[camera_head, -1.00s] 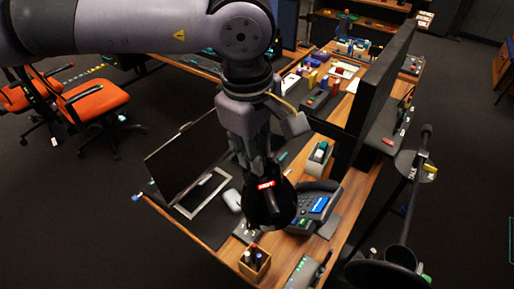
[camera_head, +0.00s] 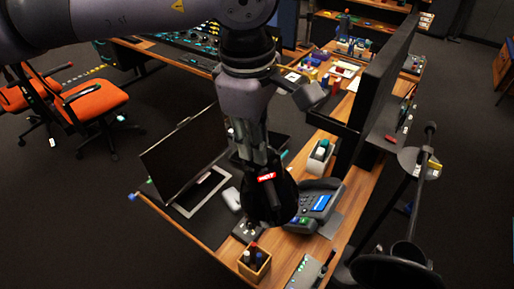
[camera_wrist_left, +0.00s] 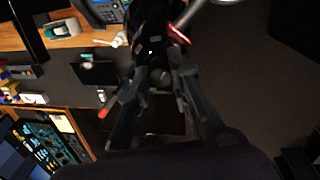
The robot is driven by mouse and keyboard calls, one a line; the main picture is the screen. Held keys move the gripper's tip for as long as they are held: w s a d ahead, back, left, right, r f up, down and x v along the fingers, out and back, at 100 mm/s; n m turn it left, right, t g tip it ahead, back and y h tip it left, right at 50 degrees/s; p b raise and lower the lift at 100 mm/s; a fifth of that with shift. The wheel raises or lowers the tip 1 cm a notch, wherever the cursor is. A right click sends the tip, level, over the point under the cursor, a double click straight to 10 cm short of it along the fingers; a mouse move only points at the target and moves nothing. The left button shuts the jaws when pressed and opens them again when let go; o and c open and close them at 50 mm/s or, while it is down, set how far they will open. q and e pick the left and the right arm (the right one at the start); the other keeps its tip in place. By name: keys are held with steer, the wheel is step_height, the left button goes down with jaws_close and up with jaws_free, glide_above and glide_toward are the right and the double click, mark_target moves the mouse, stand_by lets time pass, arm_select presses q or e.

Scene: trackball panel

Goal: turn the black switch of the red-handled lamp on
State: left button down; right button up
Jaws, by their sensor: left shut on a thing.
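A black lamp head (camera_head: 273,202) with a red label marked HOT (camera_head: 266,177) hangs directly below my left gripper (camera_head: 258,158) over the desk. My left gripper is shut on the lamp head. In the left wrist view, the fingers (camera_wrist_left: 160,78) close on a dark part of the black lamp head (camera_wrist_left: 150,38), and a red part (camera_wrist_left: 179,35) shows beside it near a grey rod. The black switch cannot be made out; it may be hidden by the gripper or the shade. My right gripper is not seen.
A large monitor (camera_head: 381,82) rises at the right. A dark shade-like thing (camera_head: 390,270) is at lower right.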

arm_select(q)
steer(key=n+b, duration=0.3)
steer(key=shift+f, duration=0.25)
steer(key=shift+n+g+b, duration=0.3)
steer(key=shift+n+b, duration=0.45)
steer(key=shift+n, duration=0.05)
steer(key=n+b, duration=0.2)
steer(key=n, duration=0.1)
steer(key=shift+r, duration=0.2)
steer(key=shift+w+r+n+b, duration=0.1)
steer(key=shift+n+b, duration=0.35)
steer(key=shift+n, duration=0.55)
steer(key=c, duration=1.4)
jaws_free()
steer(key=shift+c, duration=0.2)
